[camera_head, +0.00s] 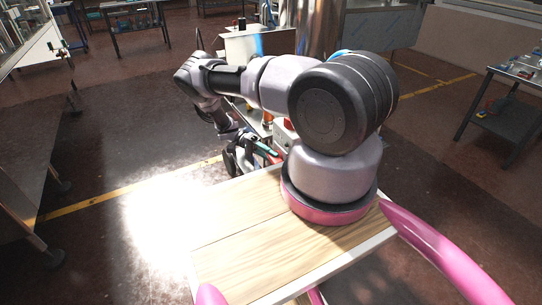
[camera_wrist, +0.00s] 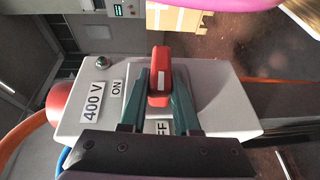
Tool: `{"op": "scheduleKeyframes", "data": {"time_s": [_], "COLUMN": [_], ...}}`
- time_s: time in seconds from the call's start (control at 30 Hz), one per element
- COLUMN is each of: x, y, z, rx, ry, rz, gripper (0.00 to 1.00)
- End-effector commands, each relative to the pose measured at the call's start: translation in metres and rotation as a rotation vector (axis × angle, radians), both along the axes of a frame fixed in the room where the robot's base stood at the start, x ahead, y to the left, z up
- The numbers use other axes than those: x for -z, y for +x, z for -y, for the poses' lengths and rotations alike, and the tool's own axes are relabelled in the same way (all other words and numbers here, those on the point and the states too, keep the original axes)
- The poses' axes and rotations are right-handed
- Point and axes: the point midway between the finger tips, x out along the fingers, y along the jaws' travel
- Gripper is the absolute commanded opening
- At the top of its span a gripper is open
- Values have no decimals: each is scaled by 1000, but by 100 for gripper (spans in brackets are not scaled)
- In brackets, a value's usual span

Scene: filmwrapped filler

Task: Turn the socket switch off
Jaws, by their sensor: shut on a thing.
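The socket box (camera_wrist: 215,95) is light grey and fills the middle of the wrist view, with a "400 V" label, an "ON" label (camera_wrist: 117,87) and a partly hidden label reading "FF". Its red switch handle (camera_wrist: 160,72) has a white mark and points toward the top of the wrist view. My gripper (camera_wrist: 160,92) has teal fingers on both sides of the handle and is shut on it. The gripper hides part of the box's lower side. In the head view part of the box (camera_head: 284,131) shows behind my arm.
A red round part (camera_wrist: 62,100) sticks out of the box's left end, near orange and blue cables. In the head view a workbench (camera_head: 500,90) stands at the right and a dark table (camera_head: 25,130) at the left. Open floor lies between.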

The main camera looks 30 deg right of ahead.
Motion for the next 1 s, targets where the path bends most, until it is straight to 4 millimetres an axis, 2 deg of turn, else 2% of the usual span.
{"op": "scheduleKeyframes", "data": {"time_s": [0.3,0.77,0.8,0.83,0.87,1.0], "x": [3,3,3,3,3,2], "y": [-1,-1,-1,-1,-1,-1], "z": [0,-1,0,0,0,0], "rx": [2,2,2,2,2,1], "ry": [-2,-1,-1,-1,-2,-2], "rz": [-91,-104,-104,-104,-103,-103], "gripper": [0,0,41,53,60,60]}}
